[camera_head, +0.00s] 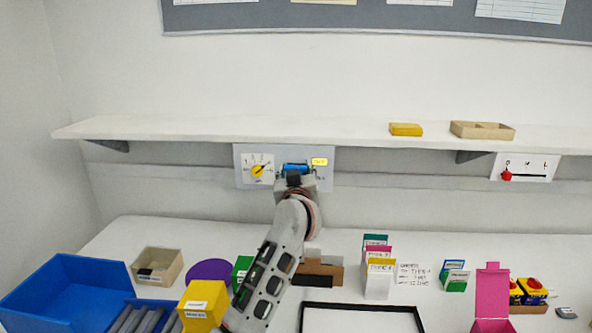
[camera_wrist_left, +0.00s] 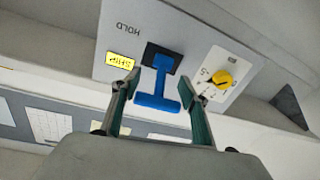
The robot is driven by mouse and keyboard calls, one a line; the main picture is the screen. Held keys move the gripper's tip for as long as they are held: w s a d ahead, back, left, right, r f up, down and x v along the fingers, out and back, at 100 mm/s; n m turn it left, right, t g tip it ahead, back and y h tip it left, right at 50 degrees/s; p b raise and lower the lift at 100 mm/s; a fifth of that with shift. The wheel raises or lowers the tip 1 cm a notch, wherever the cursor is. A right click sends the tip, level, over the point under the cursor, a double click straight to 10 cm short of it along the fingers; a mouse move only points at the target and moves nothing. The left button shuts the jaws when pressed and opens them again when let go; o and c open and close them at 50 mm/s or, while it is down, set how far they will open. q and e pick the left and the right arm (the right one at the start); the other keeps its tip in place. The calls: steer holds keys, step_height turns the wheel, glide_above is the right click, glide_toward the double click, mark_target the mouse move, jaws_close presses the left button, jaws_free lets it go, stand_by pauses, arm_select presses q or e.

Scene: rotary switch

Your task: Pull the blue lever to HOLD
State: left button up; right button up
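The blue lever (camera_head: 296,168) is on a light grey wall panel (camera_head: 328,181) under the shelf. In the left wrist view, which is turned over, the T-shaped lever (camera_wrist_left: 158,101) sticks out of a dark slot. A lit yellow label (camera_wrist_left: 120,61) and the word HOLD sit beside the slot. My left gripper (camera_head: 296,178) is at the panel, hiding part of the lever in the head view. In the wrist view the left gripper (camera_wrist_left: 160,84) is open, one finger on each side of the lever's crossbar; contact cannot be told. My right gripper is out of view.
A yellow rotary knob (camera_head: 258,171) sits on the same panel, close to the gripper. The shelf (camera_head: 300,133) runs just above. A second panel with a red slider (camera_head: 507,175) is at right. Bins, boxes and cards crowd the table, including a blue bin (camera_head: 65,287).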

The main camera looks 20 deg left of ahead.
arm_select(q)
steer(key=shift+f, duration=0.1)
steer(key=c, duration=0.9)
steer(key=shift+f+t, duration=0.2)
steer(key=shift+t, duration=0.1)
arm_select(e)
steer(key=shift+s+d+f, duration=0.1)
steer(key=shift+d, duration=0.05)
arm_select(q)
steer(key=f+t+y+b, duration=0.1)
steer(key=t, duration=0.1)
steer(key=t+y+b, duration=0.1)
steer(key=t+b, duration=0.1)
steer(key=f+n+t+y+b, duration=0.1)
steer(key=shift+s+d+f+t, duration=0.2)
steer(key=shift+s+f+t, duration=0.1)
steer(key=shift+t, duration=0.1)
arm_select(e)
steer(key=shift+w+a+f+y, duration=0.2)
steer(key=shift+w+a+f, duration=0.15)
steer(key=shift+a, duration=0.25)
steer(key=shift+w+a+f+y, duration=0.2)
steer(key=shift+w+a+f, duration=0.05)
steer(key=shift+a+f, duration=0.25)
